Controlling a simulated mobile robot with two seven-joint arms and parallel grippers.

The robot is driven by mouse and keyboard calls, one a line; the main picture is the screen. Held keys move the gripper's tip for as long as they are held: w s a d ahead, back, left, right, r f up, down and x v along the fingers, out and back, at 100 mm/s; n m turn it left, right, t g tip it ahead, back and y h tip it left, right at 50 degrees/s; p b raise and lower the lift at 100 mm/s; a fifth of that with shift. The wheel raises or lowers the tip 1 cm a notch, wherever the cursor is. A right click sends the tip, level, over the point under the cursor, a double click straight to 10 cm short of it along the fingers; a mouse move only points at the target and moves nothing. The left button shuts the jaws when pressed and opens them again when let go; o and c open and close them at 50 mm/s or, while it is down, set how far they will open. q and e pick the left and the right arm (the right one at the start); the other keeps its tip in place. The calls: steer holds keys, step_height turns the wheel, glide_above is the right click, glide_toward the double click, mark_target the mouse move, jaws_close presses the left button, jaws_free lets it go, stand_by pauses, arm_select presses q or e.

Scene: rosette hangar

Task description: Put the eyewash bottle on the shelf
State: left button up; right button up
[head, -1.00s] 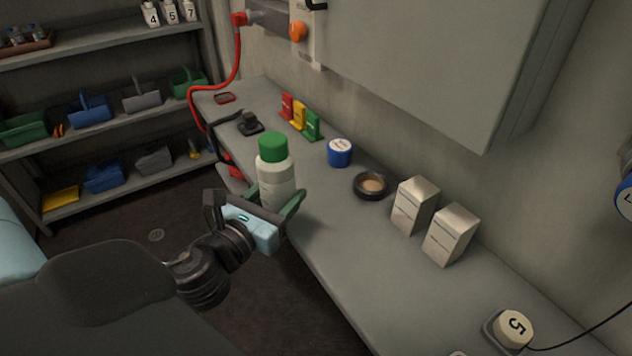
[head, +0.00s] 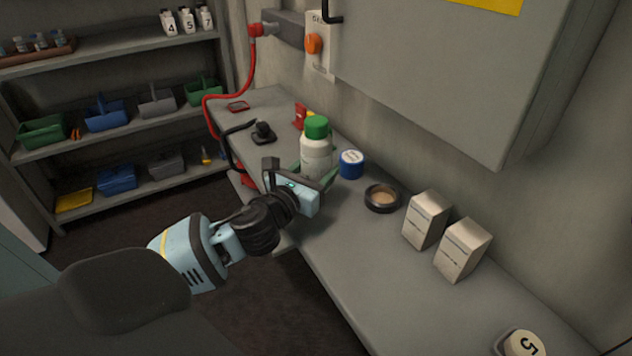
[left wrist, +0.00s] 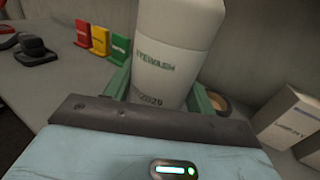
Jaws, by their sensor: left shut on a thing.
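The eyewash bottle (head: 316,150) is white with a green cap and stands upright in my left gripper (head: 318,178), over the grey bench. In the left wrist view the bottle (left wrist: 172,50) shows its "EYEWASH" lettering between the green fingers of my left gripper (left wrist: 160,98), which is shut on it. I cannot tell whether its base touches the bench. A grey shelf unit (head: 110,147) stands at the far left, with bottles on its top visible board and bins on the lower ones. My right gripper is not in view.
The bench (head: 335,255) runs along the wall. A grey cabinet (head: 440,75) overhangs the bench. Dark floor (head: 120,225) lies before the shelf unit.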

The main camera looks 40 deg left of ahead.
arm_select(q)
step_height(320, 180, down, 3)
steer(key=shift+s+f+b, duration=0.1)
steer(key=shift+f+b, duration=0.05)
steer(key=shift+b, duration=0.15)
steer(key=shift+f, duration=0.15)
steer(key=o, duration=1.2)
steer(key=shift+o, duration=0.2)
steer(key=s+d, duration=0.1)
steer(key=s, duration=1.1)
steer(key=shift+b, duration=0.35)
